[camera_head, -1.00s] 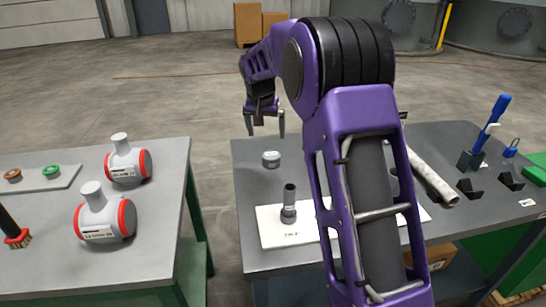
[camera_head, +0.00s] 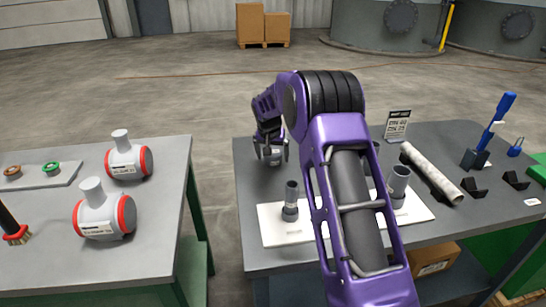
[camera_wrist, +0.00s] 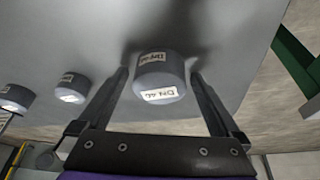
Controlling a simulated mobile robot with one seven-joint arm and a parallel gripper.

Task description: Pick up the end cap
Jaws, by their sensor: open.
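A short grey end cap (camera_head: 274,157) stands on the right-hand table near its far left corner. In the wrist view the end cap (camera_wrist: 150,73) shows white labels that seem to read "DN 40". My gripper (camera_head: 272,153) is open and low over the cap. In the wrist view the fingers of my gripper (camera_wrist: 159,82) stand on either side of the cap, with a gap on both sides. Two similar grey caps, one nearer (camera_wrist: 72,86) and one at the left edge (camera_wrist: 15,98), sit to the left in the wrist view. I cannot make them out in the head view.
A white board (camera_head: 270,232) on the same table holds upright grey pipe pieces (camera_head: 291,203). The left table (camera_head: 160,220) bears white fittings with red rims.

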